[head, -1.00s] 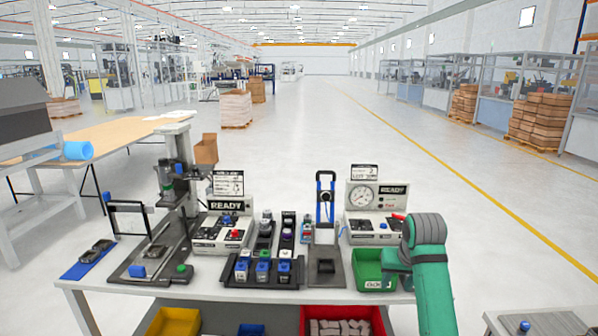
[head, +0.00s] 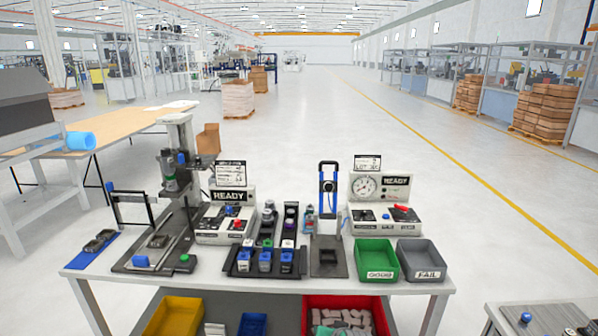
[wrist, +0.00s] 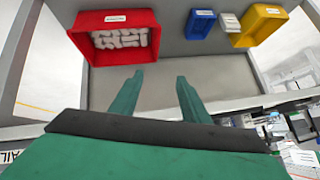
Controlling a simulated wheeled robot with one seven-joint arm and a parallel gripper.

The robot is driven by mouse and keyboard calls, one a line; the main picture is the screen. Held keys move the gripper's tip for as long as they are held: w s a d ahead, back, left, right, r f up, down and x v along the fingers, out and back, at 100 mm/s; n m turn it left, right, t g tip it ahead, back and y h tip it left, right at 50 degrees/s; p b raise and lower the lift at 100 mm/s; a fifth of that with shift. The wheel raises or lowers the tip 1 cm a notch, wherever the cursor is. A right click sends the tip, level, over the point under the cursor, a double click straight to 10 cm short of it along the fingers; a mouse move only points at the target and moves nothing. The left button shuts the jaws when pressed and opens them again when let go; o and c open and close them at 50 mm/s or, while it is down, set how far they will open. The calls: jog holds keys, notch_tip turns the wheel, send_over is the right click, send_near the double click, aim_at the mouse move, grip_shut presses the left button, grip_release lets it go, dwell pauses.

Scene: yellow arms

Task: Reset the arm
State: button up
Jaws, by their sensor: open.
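My gripper (wrist: 158,84) shows in the wrist view, with two green fingers spread apart and nothing between them. It faces a bare grey surface under the bench. A red bin (wrist: 82,55) of pale pieces lies beyond the left finger in that view, apart from it. In the head view the red bin (head: 380,318) stands below the bench front, with a small green patch at its lower edge that I cannot identify. My arm is otherwise out of the head view.
The workbench (head: 408,288) carries a press (head: 180,150), two READY testers, a fixture row of blue-topped parts, a green bin (head: 377,246) and a grey FAIL bin (head: 428,274). Yellow (head: 172,318) and blue (head: 252,325) bins sit below. Another table (head: 550,312) stands at the lower right.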

jog(key=s+a+f+m+t, duration=0.1)
jog(key=s+a+f, duration=0.3)
jog(key=s+f, duration=0.15)
jog(key=s+a+f+t, duration=0.1)
jog(key=s+a+f, duration=0.35)
jog(key=s, duration=0.25)
jog(key=s+a+f+t+h, duration=0.1)
jog(key=s+a+f+t, duration=0.15)
jog(key=s, duration=1.05)
jog(key=s+d+r+n+t, duration=0.1)
jog(key=s+r, duration=0.7)
jog(key=s, duration=0.5)
jog(key=s+d+r+n+t, duration=0.1)
jog(key=s+r, duration=0.7)
jog(key=s, duration=0.5)
jog(key=shift+s+r+n+h, duration=0.25)
jog(key=shift+r+n+h, duration=0.05)
jog(key=shift+r+h, duration=0.1)
jog(key=shift+s, duration=0.1)
